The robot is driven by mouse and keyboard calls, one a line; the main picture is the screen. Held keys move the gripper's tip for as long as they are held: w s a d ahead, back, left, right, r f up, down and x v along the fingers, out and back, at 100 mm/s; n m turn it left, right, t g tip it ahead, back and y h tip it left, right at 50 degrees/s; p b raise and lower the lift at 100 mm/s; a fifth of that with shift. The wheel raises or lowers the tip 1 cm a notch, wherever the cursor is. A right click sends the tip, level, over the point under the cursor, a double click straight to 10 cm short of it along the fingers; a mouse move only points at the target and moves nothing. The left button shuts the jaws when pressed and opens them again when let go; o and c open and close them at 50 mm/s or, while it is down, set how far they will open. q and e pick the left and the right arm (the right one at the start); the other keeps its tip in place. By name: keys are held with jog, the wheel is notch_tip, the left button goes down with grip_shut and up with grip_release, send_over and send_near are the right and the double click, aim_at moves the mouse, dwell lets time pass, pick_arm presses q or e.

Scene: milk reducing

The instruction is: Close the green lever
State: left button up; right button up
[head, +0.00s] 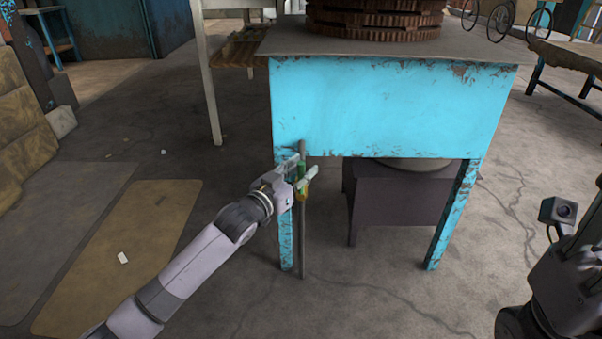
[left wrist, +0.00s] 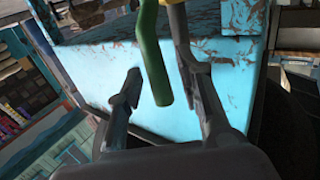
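The green lever (head: 299,169) is on a thin grey vertical pipe (head: 303,240) by the front left leg of a turquoise table. In the left wrist view the green lever (left wrist: 154,60) hangs down between the two fingers, with clear gaps to both sides. A bit of yellow (left wrist: 166,2) shows at the top edge beside it. My left gripper (head: 302,173) is open around the lever and hides part of it in the head view. My right arm's dark end shows at the lower right of the head view, far from the lever; its fingers cannot be made out.
The turquoise table (head: 390,105) stands right behind the lever, carrying a stack of brown rusty rings (head: 375,22). A dark box (head: 395,200) is under it. A pale frame (head: 205,80) stands behind left. The floor in front is mostly clear, with a tan mat (head: 120,255) at left.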

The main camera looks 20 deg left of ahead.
pick_arm(q)
jog(key=shift+c, duration=0.3)
grip_shut()
dwell(0.6)
